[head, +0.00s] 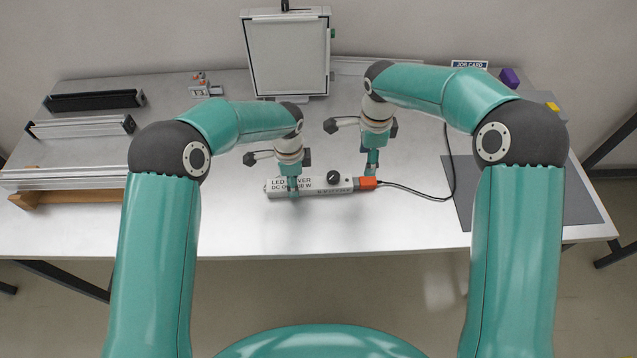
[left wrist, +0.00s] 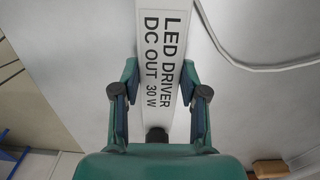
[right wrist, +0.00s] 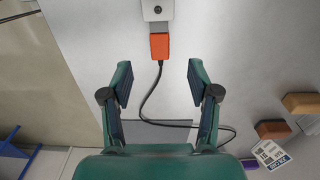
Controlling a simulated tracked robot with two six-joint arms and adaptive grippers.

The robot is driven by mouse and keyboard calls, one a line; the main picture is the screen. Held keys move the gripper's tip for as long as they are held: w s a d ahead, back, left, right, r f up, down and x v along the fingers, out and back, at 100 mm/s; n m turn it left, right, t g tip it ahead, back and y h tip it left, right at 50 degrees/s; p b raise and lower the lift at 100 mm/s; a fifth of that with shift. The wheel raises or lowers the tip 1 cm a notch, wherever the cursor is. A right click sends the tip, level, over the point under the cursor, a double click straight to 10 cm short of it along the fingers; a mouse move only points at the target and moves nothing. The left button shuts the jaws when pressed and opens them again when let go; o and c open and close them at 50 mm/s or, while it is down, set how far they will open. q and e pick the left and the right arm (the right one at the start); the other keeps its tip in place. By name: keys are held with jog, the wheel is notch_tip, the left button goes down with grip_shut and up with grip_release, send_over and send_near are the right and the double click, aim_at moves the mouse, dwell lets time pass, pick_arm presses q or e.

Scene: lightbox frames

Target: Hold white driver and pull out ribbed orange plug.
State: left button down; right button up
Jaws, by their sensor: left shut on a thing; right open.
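The white driver (head: 325,184) lies flat near the table's front edge, its label reading LED DRIVER DC OUT 30 W. It also shows in the left wrist view (left wrist: 163,45). My left gripper (head: 293,187) is shut on the driver across its labelled left part. The orange plug (head: 367,183) sits at the driver's right end, with a black cable running from it. In the right wrist view the plug (right wrist: 159,46) is beyond my fingertips, in line with the gap. My right gripper (head: 371,168) is open and empty, close to the plug. Its ribs cannot be made out.
The black cable (head: 415,195) curves right and back past a grey mat (head: 540,190). A framed white panel (head: 287,55) stands at the back. Rails (head: 80,126) lie at the left. A job card (head: 469,65) and purple block (head: 510,78) are back right.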

aim_at(363, 180)
jog(key=shift+f, duration=4.6)
grip_shut()
